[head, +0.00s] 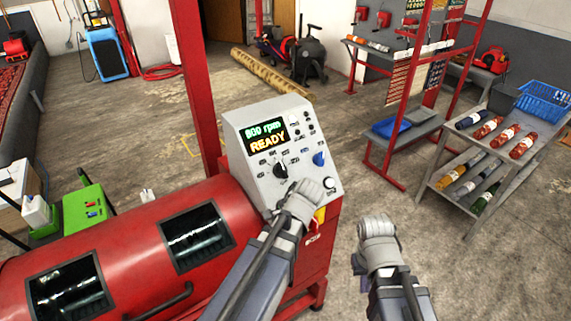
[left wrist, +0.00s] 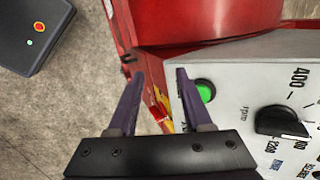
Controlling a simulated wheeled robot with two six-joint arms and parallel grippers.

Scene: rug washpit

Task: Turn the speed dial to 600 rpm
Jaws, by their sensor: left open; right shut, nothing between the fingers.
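The black speed dial (head: 281,171) is on the sloped grey control panel (head: 253,185), left of the blue knob. The display (head: 265,138) appears to read 800 rpm, READY. In the left wrist view the dial (left wrist: 283,122) is at the right, with 400 and rpm printed around it and its white mark toward the lower right. My left gripper (head: 318,190) is over the panel's lower right part, apart from the dial. Its fingers (left wrist: 155,95) are open, with nothing held; one tip is near a green button (left wrist: 205,92). My right gripper (head: 377,227) is shut and empty, right of the machine.
The blue knob (head: 319,158) is on the panel's right side. The red drum (head: 130,235) extends left from the panel. A grey shelf (head: 480,165) with several rolls stands at right. Open floor lies between the panel and shelf.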

